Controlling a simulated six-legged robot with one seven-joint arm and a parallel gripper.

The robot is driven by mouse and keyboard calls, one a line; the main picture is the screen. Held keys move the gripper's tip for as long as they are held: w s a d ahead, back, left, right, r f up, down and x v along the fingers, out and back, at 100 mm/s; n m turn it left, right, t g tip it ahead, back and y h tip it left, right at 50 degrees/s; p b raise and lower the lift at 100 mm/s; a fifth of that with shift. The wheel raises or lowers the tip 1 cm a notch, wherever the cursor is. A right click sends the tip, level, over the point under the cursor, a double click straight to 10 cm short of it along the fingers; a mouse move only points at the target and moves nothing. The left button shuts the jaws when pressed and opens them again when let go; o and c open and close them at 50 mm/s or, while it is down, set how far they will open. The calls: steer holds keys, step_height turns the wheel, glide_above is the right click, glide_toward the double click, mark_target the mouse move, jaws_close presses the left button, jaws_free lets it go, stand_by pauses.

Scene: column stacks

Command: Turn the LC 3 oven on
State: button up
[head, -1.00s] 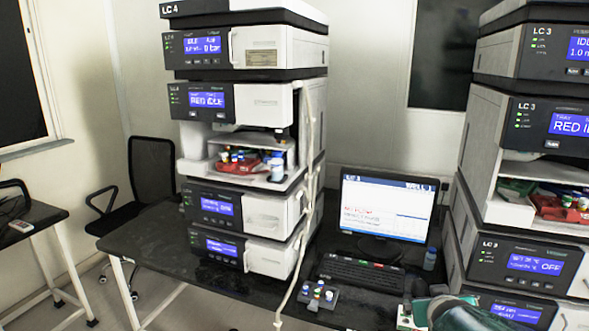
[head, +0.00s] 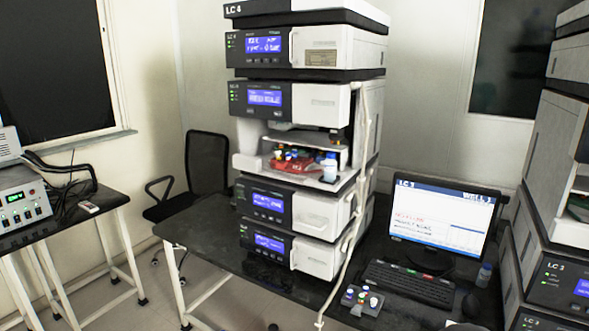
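The LC 3 stack (head: 562,170) stands at the right edge of the head view, cut off by the frame. Its lower modules show; one has a lit blue display (head: 582,288) that is partly cut off, with small green lights beside it. Its oven module cannot be told apart here, and no OFF text is readable now. The LC 4 stack (head: 305,120) stands left of centre with several lit blue displays. My gripper is not in view.
A dark bench (head: 200,232) carries the LC 4 stack, a monitor (head: 442,222), a keyboard (head: 408,284) and a small vial rack (head: 360,300). A black chair (head: 205,165) stands behind. A side table (head: 60,228) at left holds a grey instrument (head: 22,200). Floor shows between the tables.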

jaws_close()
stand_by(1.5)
